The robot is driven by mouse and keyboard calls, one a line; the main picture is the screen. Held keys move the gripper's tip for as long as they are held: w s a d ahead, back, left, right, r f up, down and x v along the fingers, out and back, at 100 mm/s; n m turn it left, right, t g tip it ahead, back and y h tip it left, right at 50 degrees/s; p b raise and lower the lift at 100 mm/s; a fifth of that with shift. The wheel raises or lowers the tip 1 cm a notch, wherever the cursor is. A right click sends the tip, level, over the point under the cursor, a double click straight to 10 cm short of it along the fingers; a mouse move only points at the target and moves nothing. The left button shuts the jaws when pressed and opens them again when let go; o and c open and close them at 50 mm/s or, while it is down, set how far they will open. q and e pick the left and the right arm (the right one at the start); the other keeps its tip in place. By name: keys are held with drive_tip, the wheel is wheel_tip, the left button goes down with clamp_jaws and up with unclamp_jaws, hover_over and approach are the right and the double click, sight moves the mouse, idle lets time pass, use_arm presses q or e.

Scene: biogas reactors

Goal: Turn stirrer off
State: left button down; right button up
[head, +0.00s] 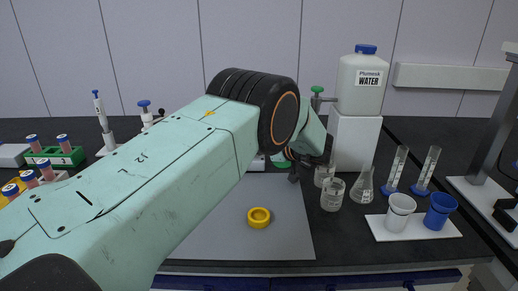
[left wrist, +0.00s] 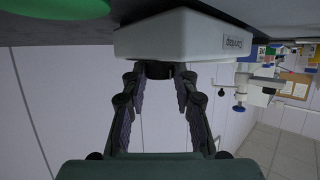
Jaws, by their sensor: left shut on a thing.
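The stirrer is a white box (left wrist: 200,38) with a label, seen at a tilt at the top of the left wrist view. A dark knob (left wrist: 158,70) sits on its face. My left gripper (left wrist: 160,78) has its fingers on either side of this knob, closed on it. In the head view, my left arm hides most of the stirrer, and only a small white part (head: 257,163) shows beside the arm. The gripper there (head: 293,168) is mostly hidden behind the wrist. My right gripper is in neither view.
A yellow ring (head: 259,217) lies on the grey mat (head: 205,235). To the right stand glass beakers (head: 332,194), a flask (head: 363,186), cylinders (head: 428,168), and white and blue cups (head: 440,211) on a tray. Tube racks (head: 57,157) are left.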

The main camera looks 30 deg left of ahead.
use_arm(q)
drive_tip(key=shift+w+r+n+g, duration=0.1)
drive_tip(key=shift+n+g, duration=0.2)
drive_tip(key=shift+g, duration=0.1)
drive_tip(key=c, duration=1.3)
unclamp_jaws()
drive_tip(key=shift+d, duration=0.1)
drive_tip(key=v, duration=0.7)
drive_tip(key=shift+d, duration=0.15)
drive_tip(key=shift+r, duration=0.1)
